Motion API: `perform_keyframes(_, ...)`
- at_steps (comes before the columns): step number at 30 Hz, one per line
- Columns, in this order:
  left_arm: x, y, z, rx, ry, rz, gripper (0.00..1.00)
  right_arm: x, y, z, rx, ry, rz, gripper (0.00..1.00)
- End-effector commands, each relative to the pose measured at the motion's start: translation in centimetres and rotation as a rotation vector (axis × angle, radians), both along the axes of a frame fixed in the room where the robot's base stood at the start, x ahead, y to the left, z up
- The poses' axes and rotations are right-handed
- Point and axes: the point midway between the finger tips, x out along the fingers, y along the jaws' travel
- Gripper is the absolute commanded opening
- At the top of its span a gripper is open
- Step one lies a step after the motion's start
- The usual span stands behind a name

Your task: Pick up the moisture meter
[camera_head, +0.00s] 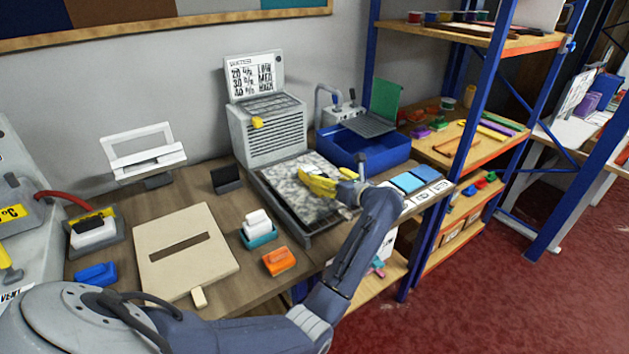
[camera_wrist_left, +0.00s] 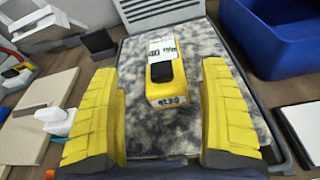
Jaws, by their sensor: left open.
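The moisture meter (camera_wrist_left: 166,85) is a yellow block with a white top part, a black patch and a small display on its near end. In the left wrist view it lies on a mottled grey rug piece (camera_wrist_left: 140,130), between and ahead of my two yellow fingers. My left gripper (camera_head: 328,181) is open, with a clear gap on each side of the meter. In the head view the gripper is over the rug piece in the grey tray, and I cannot make out the meter apart from the yellow fingers. My right gripper is not in view.
A blue bin (camera_head: 365,148) stands right of the grey tray (camera_head: 310,236), and a ribbed grey unit (camera_head: 272,138) stands behind it. A beige slotted board (camera_head: 187,275), a white-and-teal block (camera_head: 258,229) and an orange block (camera_head: 279,261) lie to the left. Blue pads (camera_head: 408,182) lie at right.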

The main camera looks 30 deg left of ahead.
Motion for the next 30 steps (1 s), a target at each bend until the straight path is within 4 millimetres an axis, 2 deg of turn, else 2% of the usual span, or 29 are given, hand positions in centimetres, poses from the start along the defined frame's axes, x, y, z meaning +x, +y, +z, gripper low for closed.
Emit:
perform_keyframes(3, 0.2, 0.3, -0.1, -0.121, -0.054, 0.016, 0.78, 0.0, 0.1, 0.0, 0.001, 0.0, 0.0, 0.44)
perform_keyframes(8, 0.4, 0.6, -0.4, -0.19, -0.082, 0.023, 0.78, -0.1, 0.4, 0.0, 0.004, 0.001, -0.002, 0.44)
perform_keyframes(16, 1.2, 2.5, -1.2, -0.193, -0.081, 0.024, 0.78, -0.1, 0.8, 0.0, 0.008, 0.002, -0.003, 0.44)
perform_keyframes(30, 3.0, 6.4, -3.0, -0.193, -0.081, 0.023, 0.78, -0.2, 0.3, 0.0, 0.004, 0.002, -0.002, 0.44)
